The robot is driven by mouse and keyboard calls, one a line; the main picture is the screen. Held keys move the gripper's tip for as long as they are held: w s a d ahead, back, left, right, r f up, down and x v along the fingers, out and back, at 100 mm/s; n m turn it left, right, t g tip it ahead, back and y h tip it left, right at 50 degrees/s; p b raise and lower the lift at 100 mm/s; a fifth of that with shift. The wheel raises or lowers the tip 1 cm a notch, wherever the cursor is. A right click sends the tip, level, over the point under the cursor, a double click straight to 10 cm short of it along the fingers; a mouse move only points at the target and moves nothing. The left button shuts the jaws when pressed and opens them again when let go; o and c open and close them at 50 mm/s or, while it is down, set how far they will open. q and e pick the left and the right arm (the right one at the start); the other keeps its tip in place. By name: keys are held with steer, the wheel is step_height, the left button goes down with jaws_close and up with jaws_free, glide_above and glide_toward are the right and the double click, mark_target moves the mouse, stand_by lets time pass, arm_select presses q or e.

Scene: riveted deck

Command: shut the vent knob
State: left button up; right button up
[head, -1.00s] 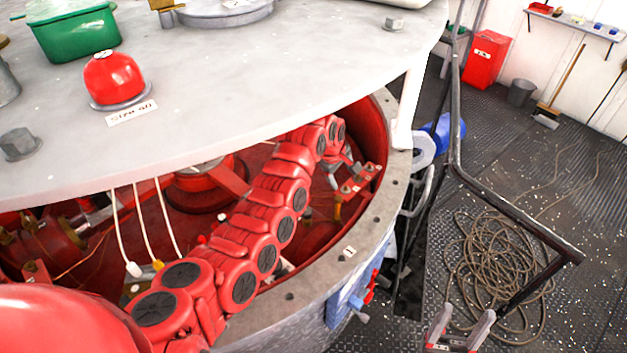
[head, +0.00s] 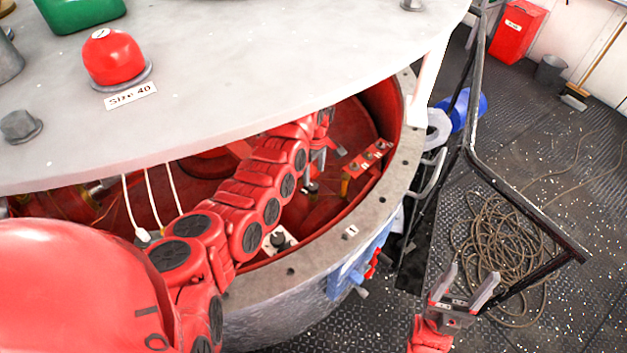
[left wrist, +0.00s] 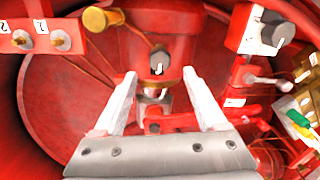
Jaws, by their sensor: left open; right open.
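I cannot tell for certain which control is the vent knob, as no label is readable. In the left wrist view a grey knob with a white pointer line (left wrist: 276,32) sits on a white plate at upper right. A dark round knob with a white mark (left wrist: 159,64) sits on a red housing at centre. My left gripper (left wrist: 165,85) is open and empty, its fingers pointing toward that housing, with the grey knob off to the right. In the head view my left gripper (head: 316,170) is inside the red drum, partly hidden by my arm. My right gripper (head: 467,282) is open and empty outside the drum.
A grey lid (head: 270,75) overhangs the drum opening. The drum's metal rim (head: 393,185) curves around my left arm. A black knob on a white plate (head: 279,240) sits inside near the rim. A black railing (head: 520,210) and coiled rope (head: 492,240) are at right.

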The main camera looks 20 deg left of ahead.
mark_target(313, 186)
arm_select(q)
steer(key=shift+s+f, duration=0.15)
steer(key=shift+f, duration=2.7)
jaws_close()
